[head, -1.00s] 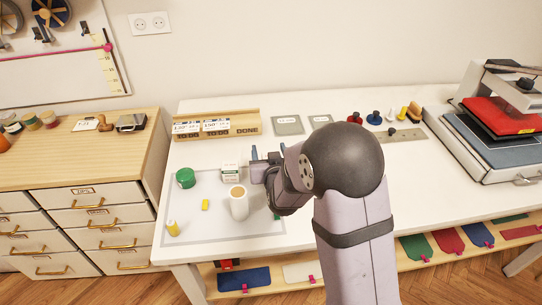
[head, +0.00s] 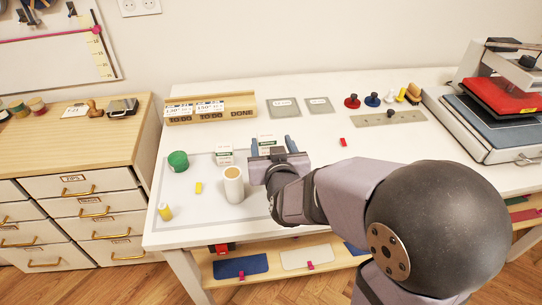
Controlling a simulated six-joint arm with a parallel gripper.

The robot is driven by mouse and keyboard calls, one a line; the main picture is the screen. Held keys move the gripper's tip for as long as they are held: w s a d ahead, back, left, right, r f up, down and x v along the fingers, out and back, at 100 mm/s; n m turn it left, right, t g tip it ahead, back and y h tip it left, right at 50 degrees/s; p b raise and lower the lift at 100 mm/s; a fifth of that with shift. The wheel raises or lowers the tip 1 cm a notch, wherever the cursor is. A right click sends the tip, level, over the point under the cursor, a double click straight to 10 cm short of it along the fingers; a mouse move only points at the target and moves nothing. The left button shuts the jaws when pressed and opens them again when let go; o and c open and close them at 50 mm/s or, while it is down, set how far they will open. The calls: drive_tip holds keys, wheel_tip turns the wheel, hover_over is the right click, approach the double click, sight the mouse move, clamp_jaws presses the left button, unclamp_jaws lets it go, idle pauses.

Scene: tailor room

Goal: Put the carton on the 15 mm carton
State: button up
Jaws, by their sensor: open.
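Two small white cartons with green-marked labels stand upright on the white table. One carton (head: 224,156) is on the mat's back part, behind the cream cylinder. The other carton (head: 266,141) stands to its right, with its lower part hidden by my gripper. The label print is too small to tell which is the 15 mm carton. My gripper (head: 273,146) is open, with its blue fingers at the left and right of the right-hand carton. I cannot tell whether they touch it.
A cream cylinder (head: 234,186) stands just left of my gripper. A green tin (head: 178,161), a yellow block (head: 198,188) and a yellow-topped spool (head: 165,212) are further left. A wooden rack (head: 212,114) is behind. A red block (head: 343,142) lies to the right.

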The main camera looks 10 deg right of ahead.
drive_tip(key=s+b, duration=0.1)
drive_tip(key=b, duration=0.2)
drive_tip(key=s+b, duration=0.1)
drive_tip(key=b, duration=0.2)
drive_tip(key=shift+a+r+y, duration=0.2)
drive_tip(key=shift+a+y, duration=0.1)
drive_tip(key=shift+r, duration=0.1)
